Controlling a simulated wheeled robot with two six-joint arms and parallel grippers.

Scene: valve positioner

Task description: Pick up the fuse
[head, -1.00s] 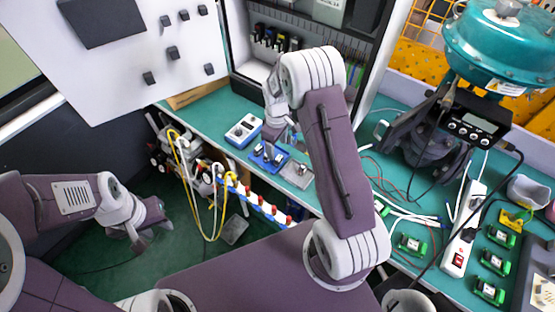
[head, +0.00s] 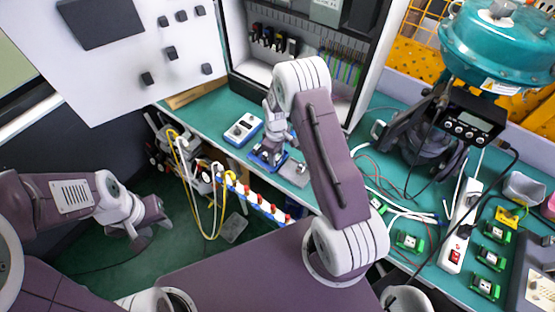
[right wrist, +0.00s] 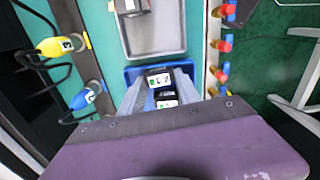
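A blue tray (head: 284,156) lies on the green bench, mostly covered by my right gripper (head: 268,156) in the head view. In the right wrist view the blue tray (right wrist: 133,73) holds small black-and-white parts, which look like fuses. One fuse (right wrist: 159,79) is farther from the wrist and another (right wrist: 166,104) is nearer. My right gripper (right wrist: 161,88) has one finger on each side of these parts. Its fingers look apart, and contact with a fuse cannot be made out. My left gripper (head: 152,233) is open and empty, low over the floor at the left.
A grey tray (head: 294,174) lies right of the blue tray. A white-and-blue meter (head: 243,130) lies left of it. Red-topped terminals (head: 262,206) line the bench's front edge. A teal valve actuator (head: 505,45), cables and a power strip (head: 459,235) crowd the right side.

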